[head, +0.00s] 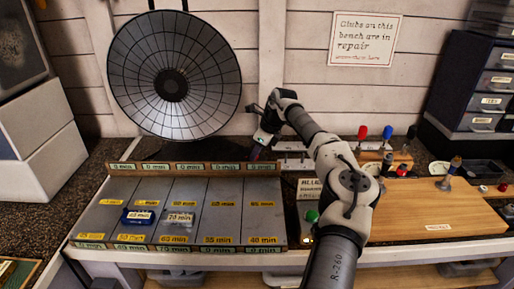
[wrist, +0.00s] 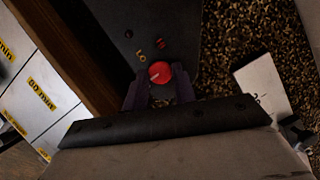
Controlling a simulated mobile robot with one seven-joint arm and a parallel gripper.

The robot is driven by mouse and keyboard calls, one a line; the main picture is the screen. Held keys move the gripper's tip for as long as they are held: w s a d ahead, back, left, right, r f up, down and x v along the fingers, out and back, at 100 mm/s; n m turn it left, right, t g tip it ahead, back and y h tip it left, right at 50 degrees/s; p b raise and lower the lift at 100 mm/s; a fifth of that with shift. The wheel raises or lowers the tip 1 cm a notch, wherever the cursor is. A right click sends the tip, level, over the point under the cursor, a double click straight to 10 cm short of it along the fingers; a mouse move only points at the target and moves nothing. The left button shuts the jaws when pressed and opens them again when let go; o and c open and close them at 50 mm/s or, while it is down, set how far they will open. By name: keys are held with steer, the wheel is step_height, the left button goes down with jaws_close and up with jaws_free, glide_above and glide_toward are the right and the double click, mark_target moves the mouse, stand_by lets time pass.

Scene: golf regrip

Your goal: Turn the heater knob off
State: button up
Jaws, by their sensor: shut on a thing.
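A round red knob with a pale pointer line (wrist: 159,73) sits on a dark grey panel (wrist: 190,25) in the wrist view. A yellowish mark and a red mark are on the panel beyond it; I cannot read them clearly. My gripper (wrist: 159,82) has its two dark fingers on either side of the knob and is shut on it. In the head view my gripper (head: 257,146) is at the back edge of the bench, right of a large round dish-shaped heater (head: 210,75). The knob is hard to make out there.
A grey board with yellow minute labels (head: 188,222) lies left of my arm, holding a blue-edged item (head: 139,217). A wooden board (head: 415,215) lies right. Red and blue-handled tools and a drawer cabinet (head: 490,85) stand at the back right.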

stand_by(0.4)
steer(key=o, duration=1)
steer(key=b+v, duration=0.3)
steer(key=v, duration=1)
steer(key=shift+d+r, duration=0.25)
steer(key=shift+r, duration=0.1)
steer(key=shift+s+f, duration=0.1)
steer(key=shift+s, duration=0.05)
